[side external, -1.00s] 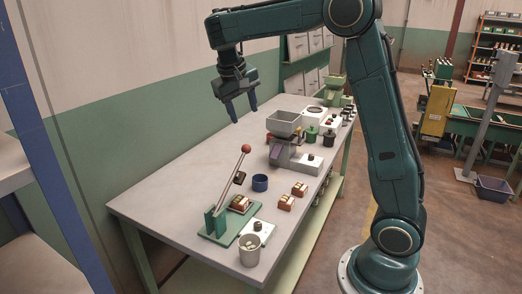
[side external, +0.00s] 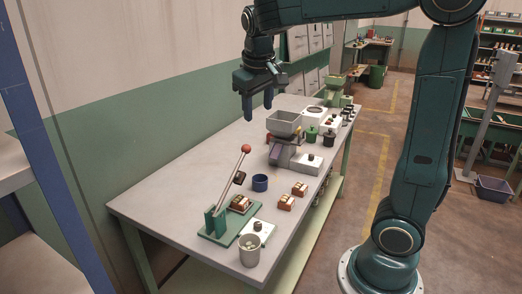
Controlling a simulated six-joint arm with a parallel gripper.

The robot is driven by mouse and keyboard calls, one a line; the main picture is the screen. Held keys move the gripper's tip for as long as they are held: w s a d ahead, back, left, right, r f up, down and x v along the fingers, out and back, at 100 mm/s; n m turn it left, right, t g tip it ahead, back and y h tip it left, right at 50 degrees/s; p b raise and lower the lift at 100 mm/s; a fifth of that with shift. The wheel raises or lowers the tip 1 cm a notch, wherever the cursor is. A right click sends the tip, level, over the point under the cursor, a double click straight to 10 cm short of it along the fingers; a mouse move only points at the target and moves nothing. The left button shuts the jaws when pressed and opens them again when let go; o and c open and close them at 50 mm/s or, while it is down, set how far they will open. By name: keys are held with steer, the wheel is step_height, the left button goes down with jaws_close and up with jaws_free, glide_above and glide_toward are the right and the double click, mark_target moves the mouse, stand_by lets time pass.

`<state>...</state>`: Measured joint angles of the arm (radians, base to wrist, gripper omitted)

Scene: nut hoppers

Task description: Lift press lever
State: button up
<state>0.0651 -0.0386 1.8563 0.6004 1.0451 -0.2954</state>
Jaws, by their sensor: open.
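The press lever (side external: 231,177) is a thin metal rod with a red ball knob (side external: 246,148) on its upper end. It leans up and to the right from a green upright on the green press base (side external: 217,234). A dark block hangs from the rod above a small brown and red piece (side external: 240,203) on the base. My gripper (side external: 258,114) is open and empty. It hangs fingers down, above the table and above the knob in the picture, apart from the lever.
A grey hopper (side external: 284,123) stands right of the knob, with a green hopper (side external: 334,88) farther back. A blue cup (side external: 260,183), brown and red pieces (side external: 287,202), a white box (side external: 257,230) and a grey cup (side external: 249,251) surround the press. The table's left side (side external: 165,190) is clear.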

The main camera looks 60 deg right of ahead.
steer(key=s+a+f+n+t+y, duration=0.3)
steer(key=s+a, duration=0.8)
steer(key=s, duration=0.5)
steer(key=shift+f+n+t, duration=0.3)
steer(key=shift+f, duration=0.4)
steer(key=w+d+r+m+g, duration=0.2)
steer(key=w+d, duration=0.2)
steer(key=w, duration=0.3)
steer(key=w+d+r+m+g, duration=0.15)
steer(key=w+d, duration=0.25)
steer(key=w, duration=0.4)
steer(key=w+d+f+m, duration=0.1)
steer(key=w+d+f, duration=0.1)
steer(key=w+d, duration=0.1)
steer(key=w+d+f+m+g, duration=0.1)
steer(key=w+d+f+m, duration=0.1)
steer(key=w+d, duration=0.2)
steer(key=w+d+f+m+g, duration=0.1)
steer(key=w+d+f, duration=0.1)
steer(key=d, duration=0.3)
steer(key=shift+w+d, duration=0.25)
steer(key=shift+w, duration=0.6)
